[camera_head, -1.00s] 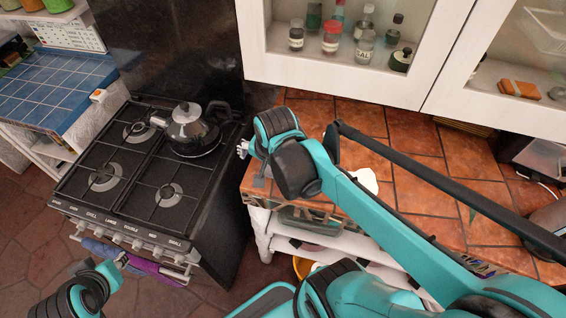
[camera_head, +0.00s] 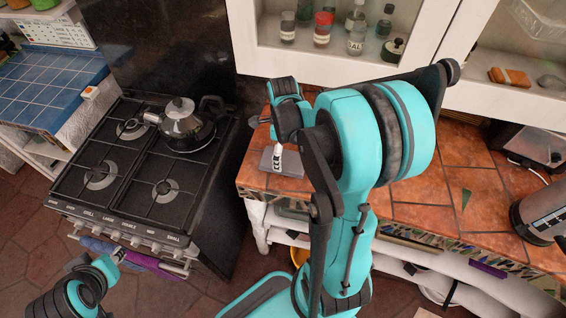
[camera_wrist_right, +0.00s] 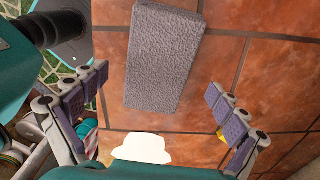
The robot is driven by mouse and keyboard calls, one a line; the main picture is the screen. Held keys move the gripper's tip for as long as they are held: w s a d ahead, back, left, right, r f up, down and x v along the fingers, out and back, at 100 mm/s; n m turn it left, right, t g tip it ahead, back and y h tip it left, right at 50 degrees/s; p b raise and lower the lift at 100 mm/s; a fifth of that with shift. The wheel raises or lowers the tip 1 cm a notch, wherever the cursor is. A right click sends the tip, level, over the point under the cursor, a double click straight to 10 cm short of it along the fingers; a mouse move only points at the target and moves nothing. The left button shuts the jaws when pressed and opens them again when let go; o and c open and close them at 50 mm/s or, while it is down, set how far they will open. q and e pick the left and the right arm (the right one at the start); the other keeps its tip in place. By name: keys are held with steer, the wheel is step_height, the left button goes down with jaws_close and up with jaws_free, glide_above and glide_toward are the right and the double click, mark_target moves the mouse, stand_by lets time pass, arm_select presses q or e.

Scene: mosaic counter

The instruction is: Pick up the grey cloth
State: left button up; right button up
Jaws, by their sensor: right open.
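In the head view the cloth (camera_head: 288,163) shows near the counter's left front edge, partly behind my right gripper (camera_head: 277,158). In the right wrist view my right gripper (camera_wrist_right: 160,105) is open, with its fingers apart on either side of the cloth's near end, not touching it. My left gripper (camera_head: 117,256) is at the lower left, before the stove front; its jaws are too small to read.
A kettle (camera_head: 181,124) stands on the gas stove (camera_head: 120,190) left of the counter. Glass-fronted cabinets (camera_head: 330,72) hang above the counter (camera_head: 425,215). A metal appliance (camera_head: 540,215) stands at the right. A white object (camera_wrist_right: 142,148) lies close to my right gripper.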

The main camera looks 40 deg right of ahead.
mark_target(283, 159)
step_height(283, 159, down, 4)
steer(key=shift+r+b, duration=0.15)
steer(key=shift+b, duration=0.4)
steer(key=shift+s, duration=0.1)
steer(key=shift+r, duration=0.1)
steer(key=shift+c, duration=0.3)
steer(key=c, duration=1.2)
steer(key=shift+r, duration=0.15)
steer(key=r+p, duration=0.1)
steer(key=r, duration=0.1)
steer(key=r+p, duration=0.1)
steer(key=r, duration=0.1)
steer(key=shift+s+d+r, duration=0.2)
steer(key=shift+r, duration=0.05)
steer(key=s+d+r+p, duration=0.2)
steer(key=s+d+r, duration=0.4)
steer(key=d, duration=0.2)
steer(key=shift+s+d+p, duration=0.35)
steer(key=shift+s, duration=0.05)
